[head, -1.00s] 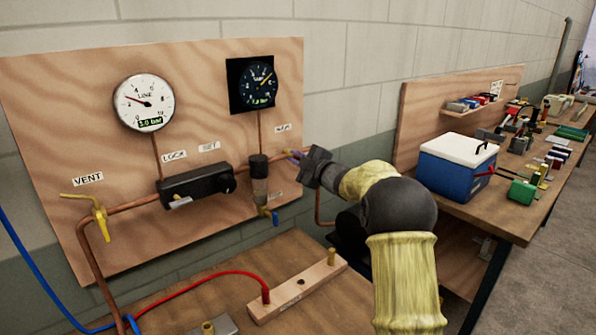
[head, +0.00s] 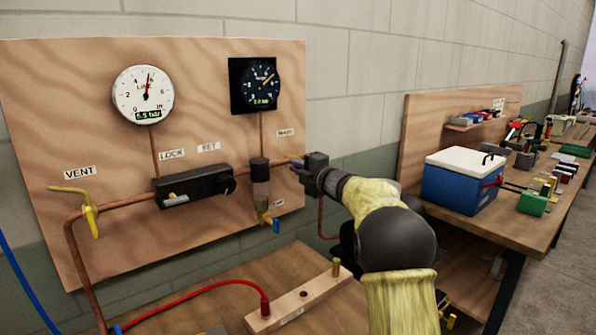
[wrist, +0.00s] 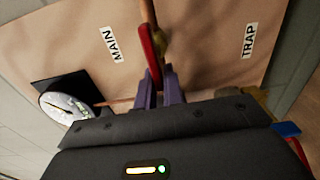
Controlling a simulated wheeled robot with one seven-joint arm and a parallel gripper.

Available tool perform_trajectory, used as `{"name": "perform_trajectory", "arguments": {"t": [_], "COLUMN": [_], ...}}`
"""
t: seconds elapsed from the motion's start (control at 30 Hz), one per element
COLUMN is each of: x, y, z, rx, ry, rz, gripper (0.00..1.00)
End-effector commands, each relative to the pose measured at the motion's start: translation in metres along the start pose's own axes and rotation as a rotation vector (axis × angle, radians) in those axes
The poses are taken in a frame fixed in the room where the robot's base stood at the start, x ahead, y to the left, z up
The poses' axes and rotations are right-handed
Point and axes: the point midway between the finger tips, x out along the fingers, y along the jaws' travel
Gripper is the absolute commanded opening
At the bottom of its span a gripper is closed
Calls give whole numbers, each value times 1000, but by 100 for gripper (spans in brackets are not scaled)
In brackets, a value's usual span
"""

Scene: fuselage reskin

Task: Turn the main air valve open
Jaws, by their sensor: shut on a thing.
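The main air valve is at the right end of the copper pipe, beside the MAIN label (head: 285,133). Its red handle (wrist: 150,48) shows in the wrist view, with the MAIN label (wrist: 111,43) to its left. My gripper (head: 296,165) is at the valve, and its purple fingers (wrist: 158,82) are shut on the red handle. In the head view the gripper hides most of the valve. The white LINE gauge (head: 143,95) has its needle pointing almost straight up. The black gauge (head: 254,85) has its needle to the upper right.
The yellow VENT handle (head: 91,220) hangs at the left. The regulator (head: 195,186) and the filter bowl (head: 261,185) sit on the pipe left of my gripper. A wooden block (head: 300,300) lies on the bench below. A blue cooler (head: 452,186) stands on the right bench.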

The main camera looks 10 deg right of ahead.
Motion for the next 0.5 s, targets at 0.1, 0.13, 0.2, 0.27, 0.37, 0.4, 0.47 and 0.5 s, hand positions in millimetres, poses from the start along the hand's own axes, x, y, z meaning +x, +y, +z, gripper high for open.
{"name": "perform_trajectory", "arguments": {"t": [0.1, 0.13, 0.2, 0.27, 0.37, 0.4, 0.47, 0.5], "x": [0, 0, 0, 0, 0, 0, 0, 0], "y": [-1, -1, -1, -1, -1, -1, -1, -1], "z": [0, 0, 0, 0, 1, 1, 1, 1], "rx": [-3, -2, -2, -2, -1, -1, -1, 0], "ry": [0, 0, 1, 0, -1, -1, -1, -2], "rz": [-2, -2, -2, -2, -2, -2, -2, -2], "gripper": [0, 0, 0, 0, 23, 31, 31, 31]}}
